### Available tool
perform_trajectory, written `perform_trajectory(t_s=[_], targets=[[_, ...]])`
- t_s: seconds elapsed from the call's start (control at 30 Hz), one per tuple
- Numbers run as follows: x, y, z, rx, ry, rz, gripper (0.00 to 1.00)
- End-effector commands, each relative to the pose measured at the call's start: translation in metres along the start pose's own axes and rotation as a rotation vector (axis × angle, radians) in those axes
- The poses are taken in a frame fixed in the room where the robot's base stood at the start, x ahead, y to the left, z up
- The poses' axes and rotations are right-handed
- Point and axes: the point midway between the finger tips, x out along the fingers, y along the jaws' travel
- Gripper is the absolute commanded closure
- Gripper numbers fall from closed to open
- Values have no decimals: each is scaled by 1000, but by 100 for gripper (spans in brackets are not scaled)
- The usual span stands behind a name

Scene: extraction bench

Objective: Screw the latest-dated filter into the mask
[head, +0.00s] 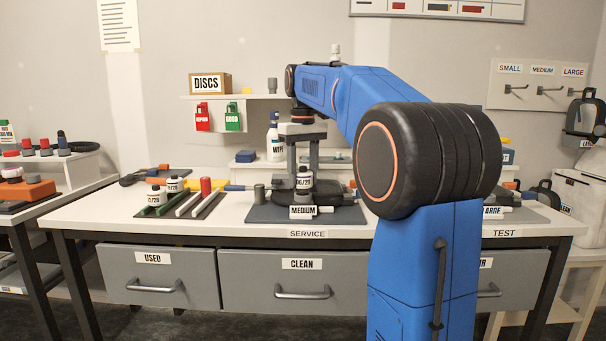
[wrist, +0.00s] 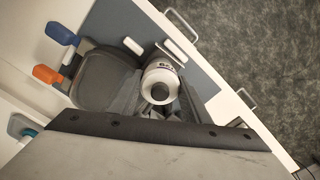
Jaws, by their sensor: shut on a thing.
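My gripper (head: 303,168) points down over the service mat and is shut on a white filter with a dark band (head: 304,182). The filter's label seems to end in 29; its first part is hard to read. In the wrist view the filter (wrist: 160,78) is between the fingers, seen from above. The dark grey mask (wrist: 108,80) lies beside and under it, with blue and orange strap ends. In the head view the filter is just above the MEDIUM label. I cannot tell whether its thread is in the mask's port. Two other filters (head: 153,196) (head: 174,184) stand at left.
The grey service mat (head: 262,214) lies on the white bench. Green and white rails and a red cylinder (head: 206,187) stand left of it. A shelf with a DISCS box (head: 210,84) is behind. Drawers marked USED (head: 152,258) and CLEAN (head: 301,264) are shut.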

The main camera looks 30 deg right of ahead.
Motion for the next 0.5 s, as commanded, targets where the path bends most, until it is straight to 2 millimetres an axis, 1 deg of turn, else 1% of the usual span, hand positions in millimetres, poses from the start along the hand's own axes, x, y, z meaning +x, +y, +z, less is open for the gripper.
perform_trajectory(t_s=[0.5], targets=[[10, 0, 0, 0, 0, 0, 84]])
